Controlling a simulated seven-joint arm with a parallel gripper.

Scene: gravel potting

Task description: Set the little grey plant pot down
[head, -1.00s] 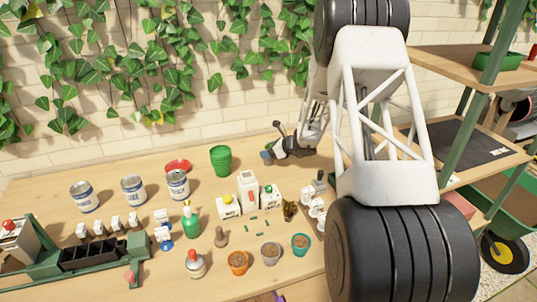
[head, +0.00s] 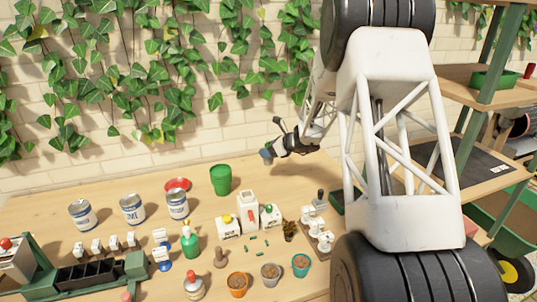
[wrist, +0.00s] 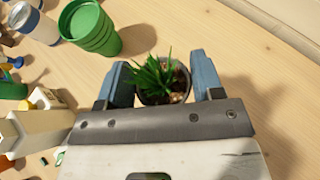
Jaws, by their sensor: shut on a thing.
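The little grey plant pot (wrist: 152,98) shows in the wrist view with a spiky green plant and pale gravel in it. My gripper (wrist: 161,64) is shut on it, one blue finger on each side. My gripper's plate hides the pot's lower part, and I cannot tell how high it is above the wooden bench (wrist: 230,40).
Stacked green pots (head: 221,180) stand left of my gripper, also in the wrist view (wrist: 96,38). A red dish (head: 177,184), tins (head: 132,208), white boxes (head: 248,207) and small pots (head: 270,272) stand left and in front. Bare bench lies right of the green pots.

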